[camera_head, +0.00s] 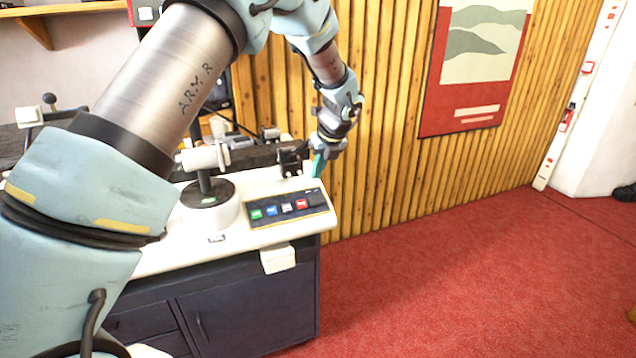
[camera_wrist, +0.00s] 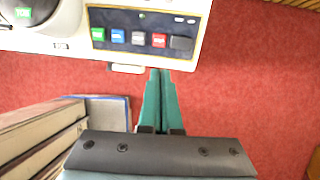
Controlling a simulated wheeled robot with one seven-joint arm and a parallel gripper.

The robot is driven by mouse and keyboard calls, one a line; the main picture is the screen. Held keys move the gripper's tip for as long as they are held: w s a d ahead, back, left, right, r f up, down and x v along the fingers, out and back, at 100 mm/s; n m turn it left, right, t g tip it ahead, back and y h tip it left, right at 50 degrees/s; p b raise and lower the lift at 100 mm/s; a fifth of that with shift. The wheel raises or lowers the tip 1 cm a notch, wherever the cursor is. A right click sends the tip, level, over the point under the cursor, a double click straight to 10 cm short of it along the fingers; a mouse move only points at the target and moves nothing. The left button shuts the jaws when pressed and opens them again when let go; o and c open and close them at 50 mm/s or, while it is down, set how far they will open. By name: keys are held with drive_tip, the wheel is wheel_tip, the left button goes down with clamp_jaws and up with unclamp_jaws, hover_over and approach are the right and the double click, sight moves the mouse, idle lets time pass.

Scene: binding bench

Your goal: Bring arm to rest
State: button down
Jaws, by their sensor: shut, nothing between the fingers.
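My gripper (camera_head: 318,168) is above the right end of the white binding bench in the head view, with its teal fingers pointing down. In the wrist view my gripper (camera_wrist: 160,75) shows two teal fingers pressed together with nothing between them. The fingertips appear just below the front edge of the bench's button panel (camera_wrist: 143,34) in that view. The arm reaches across the left and top of the head view, bent at the elbow.
The bench (camera_head: 160,258) has a dark cabinet below and a panel of coloured buttons (camera_head: 286,207) on top. A slatted wooden wall (camera_head: 380,130) with a poster (camera_head: 475,65) stands behind. Red carpet (camera_head: 450,280) is open to the right.

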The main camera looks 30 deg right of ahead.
drive_tip(key=shift+s+r, duration=0.1)
drive_tip(key=shift+r, duration=0.2)
drive_tip(key=a+r+n+g, duration=0.1)
drive_tip(key=a+r+n, duration=0.1)
drive_tip(key=a+n, duration=0.8)
drive_tip(key=a+r+n+g, duration=0.15)
drive_tip(key=a+n, duration=0.35)
drive_tip(key=a, duration=0.8)
drive_tip(key=s+a+r+n, duration=0.1)
drive_tip(key=s+a+n, duration=0.6)
drive_tip(key=a+n, duration=0.3)
drive_tip(key=s+a+r+n+h, duration=0.1)
drive_tip(key=s+a+n, duration=0.5)
drive_tip(key=a+n, duration=0.4)
drive_tip(key=shift+s+a+n, duration=0.35)
drive_tip(key=shift+a+n, duration=0.05)
drive_tip(key=shift+g, duration=0.25)
